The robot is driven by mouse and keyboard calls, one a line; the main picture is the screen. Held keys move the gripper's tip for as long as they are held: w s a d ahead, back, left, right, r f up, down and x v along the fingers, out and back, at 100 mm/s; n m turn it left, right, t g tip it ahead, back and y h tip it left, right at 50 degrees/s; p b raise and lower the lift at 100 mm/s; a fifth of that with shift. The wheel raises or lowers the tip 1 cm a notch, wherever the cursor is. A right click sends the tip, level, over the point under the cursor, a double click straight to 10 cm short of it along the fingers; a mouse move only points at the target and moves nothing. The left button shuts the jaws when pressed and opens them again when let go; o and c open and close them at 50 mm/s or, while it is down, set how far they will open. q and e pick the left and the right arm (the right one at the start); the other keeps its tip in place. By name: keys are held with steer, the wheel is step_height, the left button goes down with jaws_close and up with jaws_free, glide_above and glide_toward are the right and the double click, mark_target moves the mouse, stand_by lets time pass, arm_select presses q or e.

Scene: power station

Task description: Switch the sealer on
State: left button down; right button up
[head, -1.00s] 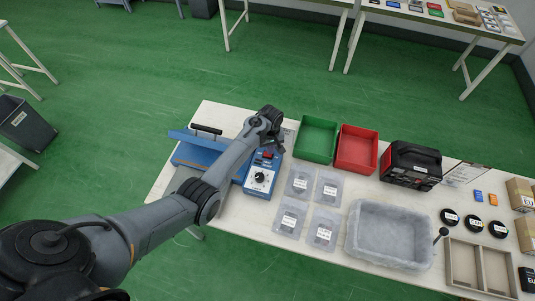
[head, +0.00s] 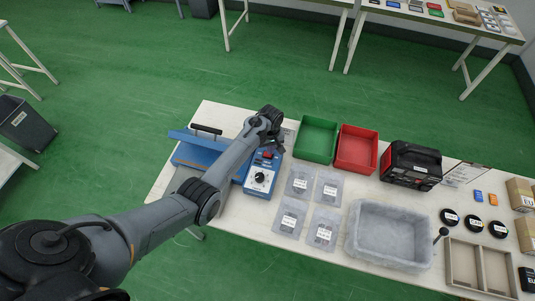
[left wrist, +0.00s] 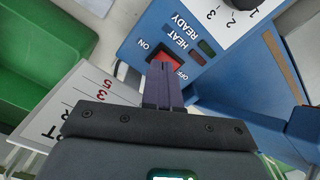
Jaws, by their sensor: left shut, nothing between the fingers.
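The blue sealer (head: 262,180) stands on the left part of the white table, partly hidden behind my left arm. Its control box carries a white dial and a red rocker switch, which shows in the left wrist view (left wrist: 164,57) between the labels ON and OFF. My left gripper (left wrist: 163,68) is shut and empty, with its fingertips over the red switch and covering part of it. I cannot tell whether they touch it or which way the rocker is tipped. The HEAT and READY lamps (left wrist: 202,52) look dark. My right gripper is not in view.
A green bin (head: 317,136) and a red bin (head: 357,149) stand right of the sealer. Several clear bags (head: 300,184) lie in front of them. A grey tray (head: 351,242) and a black device (head: 411,163) stand farther right.

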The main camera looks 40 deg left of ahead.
arm_select(q)
steer(key=shift+f, duration=0.15)
steer(key=shift+f+b, duration=0.65)
steer(key=shift+f, duration=0.2)
stand_by(0.5)
steer(key=shift+r, duration=0.1)
step_height(320, 180, up, 2)
steer(key=shift+r+p, duration=0.1)
steer(key=shift+p, duration=1.15)
step_height(320, 180, up, 5)
steer(key=p, duration=0.5)
